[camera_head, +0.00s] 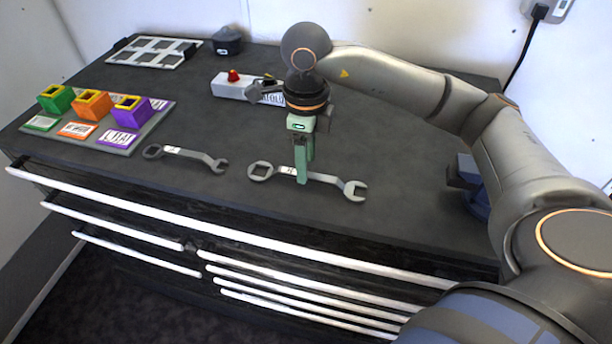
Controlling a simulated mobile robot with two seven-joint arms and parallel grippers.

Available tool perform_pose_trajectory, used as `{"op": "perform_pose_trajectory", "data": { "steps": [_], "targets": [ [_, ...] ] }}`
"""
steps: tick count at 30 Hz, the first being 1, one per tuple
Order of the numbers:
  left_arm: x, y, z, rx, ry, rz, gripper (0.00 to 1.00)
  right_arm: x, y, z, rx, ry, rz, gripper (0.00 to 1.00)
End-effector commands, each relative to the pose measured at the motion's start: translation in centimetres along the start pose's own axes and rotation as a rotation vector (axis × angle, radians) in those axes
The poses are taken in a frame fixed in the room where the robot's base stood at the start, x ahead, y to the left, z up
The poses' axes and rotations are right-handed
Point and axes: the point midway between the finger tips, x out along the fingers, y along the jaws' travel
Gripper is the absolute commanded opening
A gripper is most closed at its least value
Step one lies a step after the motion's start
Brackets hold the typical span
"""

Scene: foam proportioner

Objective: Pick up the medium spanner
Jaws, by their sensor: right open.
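Two grey spanners with white labels lie on the dark worktop. One spanner (216,162) is at centre left, and the other spanner (330,179) is to its right. The labels are too small to read, so I cannot tell by them which is the medium one. My right gripper (303,178) points down with green fingers over the middle of the right-hand spanner and hides part of its handle. It is open; I cannot tell whether the fingers straddle or touch the handle. My left gripper is not in view.
A tray (121,147) with green, orange and purple blocks is at the left. A white box (229,88) with a red button stands behind my gripper. A slotted plate (139,52) and dark container (227,41) are at the back left. Drawers with white handles line the front.

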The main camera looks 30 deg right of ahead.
Motion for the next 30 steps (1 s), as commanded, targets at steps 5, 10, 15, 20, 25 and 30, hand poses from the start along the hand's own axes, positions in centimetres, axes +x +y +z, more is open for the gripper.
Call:
{"op": "perform_pose_trajectory", "data": {
  "steps": [5,10,15,20,25,30],
  "targets": [
    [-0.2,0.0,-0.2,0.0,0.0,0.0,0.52,2.3,0.0,0.0,-0.001,0.002,0.002,0.57],
    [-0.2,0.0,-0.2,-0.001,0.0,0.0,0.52,2.7,-0.1,0.0,-0.001,-0.001,0.0,0.57],
    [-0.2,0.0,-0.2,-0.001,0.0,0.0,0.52,2.6,-0.1,0.0,-0.001,-0.001,0.0,0.52],
    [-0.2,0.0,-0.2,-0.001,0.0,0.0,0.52,2.6,0.0,0.0,0.0,-0.001,0.0,0.34],
    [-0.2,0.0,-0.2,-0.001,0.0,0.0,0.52,2.6,0.0,0.0,-0.001,0.0,0.001,0.15],
    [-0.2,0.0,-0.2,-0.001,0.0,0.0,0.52,2.6,0.0,0.0,-0.001,-0.001,0.001,0.0]
  ]
}}
